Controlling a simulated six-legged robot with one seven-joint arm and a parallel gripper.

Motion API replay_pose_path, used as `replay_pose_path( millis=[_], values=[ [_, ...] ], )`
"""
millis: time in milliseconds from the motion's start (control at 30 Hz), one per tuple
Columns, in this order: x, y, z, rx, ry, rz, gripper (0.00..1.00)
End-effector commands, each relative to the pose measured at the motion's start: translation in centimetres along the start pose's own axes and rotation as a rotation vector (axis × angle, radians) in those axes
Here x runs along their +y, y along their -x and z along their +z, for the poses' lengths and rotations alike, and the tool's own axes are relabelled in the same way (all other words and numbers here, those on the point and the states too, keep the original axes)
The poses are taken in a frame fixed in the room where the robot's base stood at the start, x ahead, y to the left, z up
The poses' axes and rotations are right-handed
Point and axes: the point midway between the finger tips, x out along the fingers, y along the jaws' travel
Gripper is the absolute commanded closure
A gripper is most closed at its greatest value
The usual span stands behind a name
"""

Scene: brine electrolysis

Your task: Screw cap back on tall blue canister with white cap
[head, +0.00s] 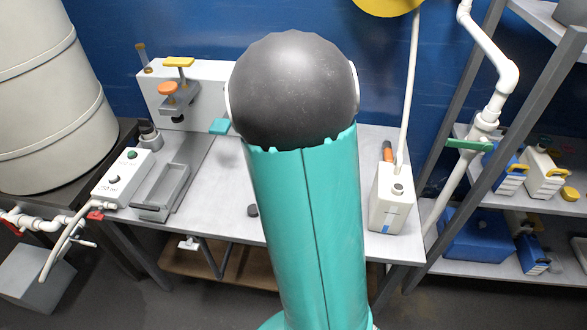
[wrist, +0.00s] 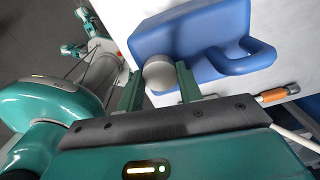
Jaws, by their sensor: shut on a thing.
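In the wrist view, the tall blue canister (wrist: 185,38), with a looped blue handle, fills the top middle of the picture. Its whitish round cap (wrist: 159,73) sits at the canister's near end. My gripper (wrist: 160,78) has one green finger on each side of the cap and is shut on it. The cap is against or very close to the canister's mouth; I cannot tell whether the threads are engaged. In the head view, my own arm covers the middle of the bench, and neither this canister nor my gripper shows.
The grey bench (head: 222,190) carries a control box (head: 122,178) at left and a white container (head: 391,200) with a hose at right. An orange-handled tool (wrist: 278,95) lies near the canister. A shelf rack (head: 480,200) with more canisters stands at right.

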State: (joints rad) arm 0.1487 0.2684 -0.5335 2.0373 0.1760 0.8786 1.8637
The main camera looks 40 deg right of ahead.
Motion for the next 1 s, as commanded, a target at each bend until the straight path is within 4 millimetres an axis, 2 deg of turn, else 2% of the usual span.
replay_pose_path(
  millis=[267, 633, 900, 933, 1000],
  values=[
    [0.01, -0.01, 0.03, 0.000, -0.033, 0.000, 0.92],
    [-0.02, -0.05, -0.01, 0.001, -0.468, 0.000, 0.92],
    [-0.03, -0.04, -0.03, 0.001, -0.498, 0.000, 0.92],
    [-0.03, -0.04, -0.03, 0.001, -0.498, 0.000, 0.59],
    [-0.03, -0.04, -0.03, 0.001, -0.497, 0.000, 0.45]
  ],
)
